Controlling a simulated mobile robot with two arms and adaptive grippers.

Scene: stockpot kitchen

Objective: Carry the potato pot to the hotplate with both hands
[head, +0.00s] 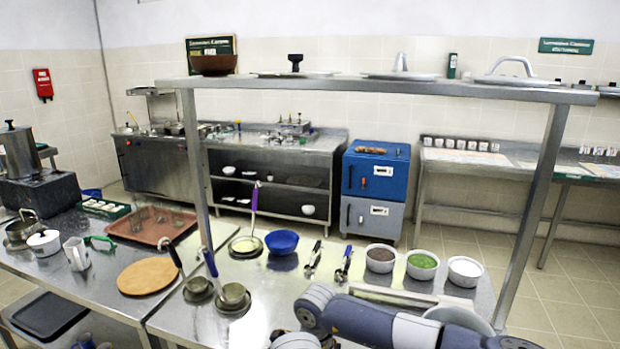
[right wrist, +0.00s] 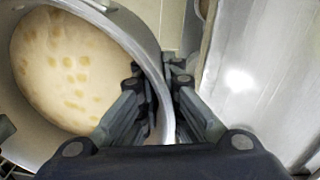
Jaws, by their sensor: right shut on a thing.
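The potato pot (right wrist: 150,42) shows in the right wrist view as a wide grey metal pot, cut off at the left edge. Its pale contents with yellowish pieces (right wrist: 70,75) fill a round area inside. My right gripper (right wrist: 158,78) is shut at the pot's right rim, one finger on each side of the wall. The exact contact, on rim or handle, is hard to tell. The pot is not clearly seen in the head view, and my left gripper does not show. I cannot identify the hotplate for sure in the head view.
A steel counter (head: 95,265) holds a wooden board (head: 147,277), a brown tray (head: 150,225), a blue bowl (head: 282,241), ladles and three filled bowls. An overhead shelf (head: 380,88) on posts spans it. A dark block (head: 40,192) with a metal pot stands at left.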

